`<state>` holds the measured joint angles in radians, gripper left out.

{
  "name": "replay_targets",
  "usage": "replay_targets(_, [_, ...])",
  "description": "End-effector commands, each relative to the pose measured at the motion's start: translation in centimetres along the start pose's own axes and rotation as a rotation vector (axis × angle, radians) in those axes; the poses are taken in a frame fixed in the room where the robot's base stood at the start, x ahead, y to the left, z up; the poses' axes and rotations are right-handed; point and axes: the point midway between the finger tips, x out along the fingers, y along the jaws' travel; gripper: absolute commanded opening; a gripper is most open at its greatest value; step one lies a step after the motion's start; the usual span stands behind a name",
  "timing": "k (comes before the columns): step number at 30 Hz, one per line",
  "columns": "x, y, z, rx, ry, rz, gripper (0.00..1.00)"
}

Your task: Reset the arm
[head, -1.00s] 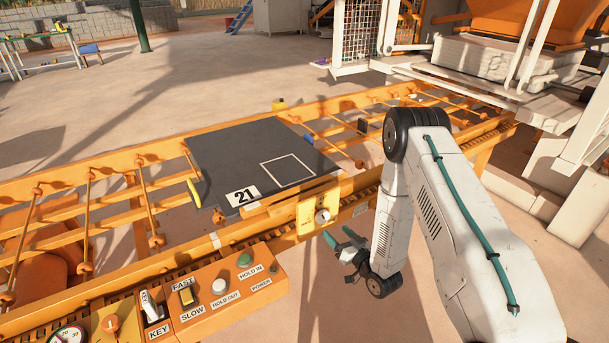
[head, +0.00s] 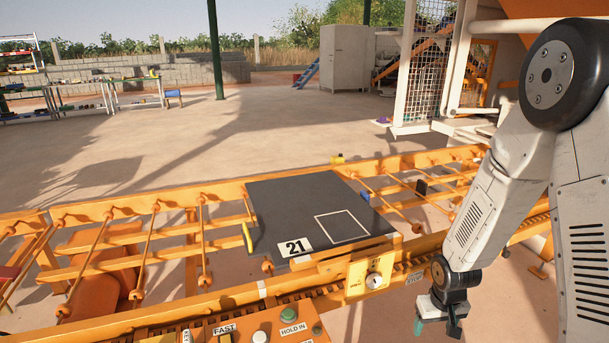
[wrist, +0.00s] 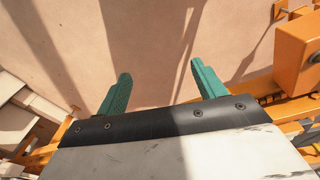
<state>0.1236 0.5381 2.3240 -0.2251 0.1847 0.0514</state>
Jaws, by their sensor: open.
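My gripper (head: 437,328) hangs low at the end of my arm, at the lower right in the head view, in front of the orange conveyor frame (head: 230,302). In the wrist view its two green fingers (wrist: 160,88) are spread apart with nothing between them, over bare ground. A dark grey board (head: 290,208) marked 21, with a white square outline, lies on the conveyor to the left of my gripper, apart from it.
A control box with a green button (head: 288,315) and a white button (head: 259,337) is at the bottom. A yellow dial panel (head: 358,287) is on the frame. A grey cabinet (head: 347,57) and work tables (head: 133,90) stand far back. The paved yard beyond the conveyor is mostly clear.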

Motion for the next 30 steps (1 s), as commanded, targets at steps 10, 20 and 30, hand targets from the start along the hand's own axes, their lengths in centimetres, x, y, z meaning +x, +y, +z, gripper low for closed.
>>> replay_targets(10, [-15.9,-1.0,7.5,0.050,-0.218,0.015,0.69])
replay_targets(20, [-27.4,-3.4,15.8,0.071,-0.279,-0.026,0.69])
replay_targets(30, [-34.2,-5.0,20.6,0.061,-0.079,-0.052,0.69])
